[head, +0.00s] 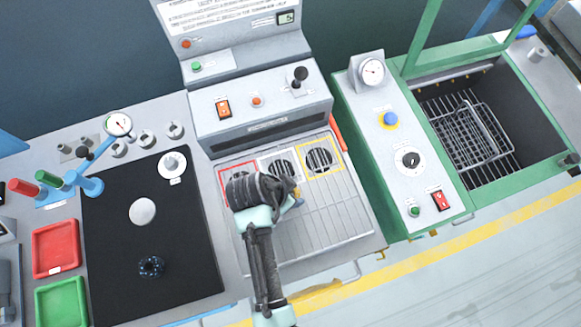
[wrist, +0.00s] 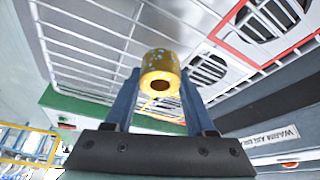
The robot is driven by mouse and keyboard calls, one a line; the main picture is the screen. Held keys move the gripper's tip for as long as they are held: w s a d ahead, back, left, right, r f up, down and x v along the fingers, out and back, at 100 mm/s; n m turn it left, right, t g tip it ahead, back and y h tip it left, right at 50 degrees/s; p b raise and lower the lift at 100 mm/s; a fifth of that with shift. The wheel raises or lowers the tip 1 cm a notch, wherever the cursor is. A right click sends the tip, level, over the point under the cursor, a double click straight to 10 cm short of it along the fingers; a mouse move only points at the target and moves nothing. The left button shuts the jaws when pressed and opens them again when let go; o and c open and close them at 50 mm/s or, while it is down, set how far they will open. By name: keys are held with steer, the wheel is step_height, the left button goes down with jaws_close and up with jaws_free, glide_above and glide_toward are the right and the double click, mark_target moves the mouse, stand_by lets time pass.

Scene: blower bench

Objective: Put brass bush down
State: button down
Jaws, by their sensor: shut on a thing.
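The brass bush (wrist: 158,62) is a short gold ring with a round bore and pale blue-grey specks on its side. My gripper (wrist: 160,88) is shut on it, with one blue finger on each side. In the head view my gripper (head: 297,196) is over the slatted grille (head: 322,222) of the blower bench, by the white-framed middle vent. Little of the bush shows there. The grille has a red-framed vent (head: 234,171), a white-framed vent (head: 281,167) and a yellow-framed vent (head: 320,159). My arm hides part of the left and middle vents. The bush's height above the grille is unclear.
The blower's control housing (head: 262,110) rises behind the grille. A black mat (head: 120,225) with a dark speckled ring (head: 151,266) and a pale disc (head: 142,211) lies left. Red (head: 55,248) and green (head: 62,302) trays stand farther left. A green-framed basin (head: 540,110) stands right.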

steer(key=shift+f, duration=0.1)
steer(key=shift+c, duration=1.2)
jaws_free()
